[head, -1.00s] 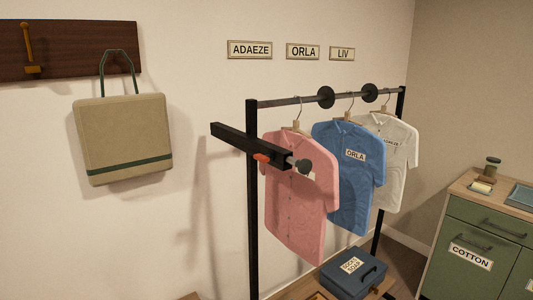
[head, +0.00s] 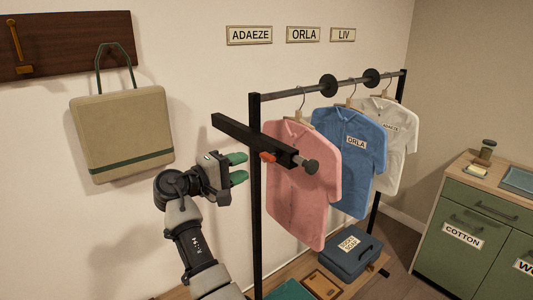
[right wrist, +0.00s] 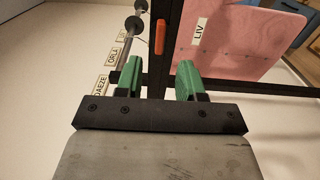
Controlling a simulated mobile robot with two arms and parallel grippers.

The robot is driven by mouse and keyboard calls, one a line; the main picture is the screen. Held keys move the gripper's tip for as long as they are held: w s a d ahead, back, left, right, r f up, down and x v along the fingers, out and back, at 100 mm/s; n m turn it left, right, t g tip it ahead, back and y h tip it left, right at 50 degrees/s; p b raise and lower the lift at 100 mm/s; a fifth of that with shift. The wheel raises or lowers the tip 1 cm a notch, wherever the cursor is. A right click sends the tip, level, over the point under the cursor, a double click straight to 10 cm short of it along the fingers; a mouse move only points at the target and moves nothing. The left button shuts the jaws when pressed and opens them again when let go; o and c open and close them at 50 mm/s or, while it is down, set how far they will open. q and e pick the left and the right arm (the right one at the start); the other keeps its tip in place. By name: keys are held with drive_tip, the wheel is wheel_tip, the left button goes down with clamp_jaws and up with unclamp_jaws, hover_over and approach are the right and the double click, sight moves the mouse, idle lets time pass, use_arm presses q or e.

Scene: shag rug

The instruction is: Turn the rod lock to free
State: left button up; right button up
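The rod lock is a small orange-red lever (head: 268,157) on the side of a black bar (head: 235,134) that juts out at the near end of the clothes rack. In the right wrist view the orange lever (right wrist: 160,37) shows beyond the fingers, near the top centre. My right gripper (head: 239,168) has green fingers, spread apart with nothing between them. It is just left of the rack's near post, lower left of the lever and apart from it. The right wrist view also shows its fingers (right wrist: 161,80) open. My left gripper is not in view.
Pink (head: 300,190), blue (head: 350,155) and white (head: 396,150) shirts hang from the rack rod (head: 300,95) close by. A beige bag (head: 122,135) hangs on the wall at left. A blue box (head: 350,256) sits below the shirts. A green cabinet (head: 470,215) stands at right.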

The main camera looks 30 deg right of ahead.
sight(264, 158)
drive_tip(key=d+p, duration=0.1)
drive_tip(key=d, duration=0.4)
drive_tip(key=d+p, duration=0.1)
drive_tip(key=d, duration=0.1)
drive_tip(key=shift+w+d+r+p, duration=0.1)
drive_tip(key=shift+w+d+p, duration=0.15)
drive_tip(key=shift+d+p, duration=0.1)
drive_tip(key=shift+w+d, duration=0.1)
drive_tip(key=shift+d, duration=0.3)
clamp_jaws()
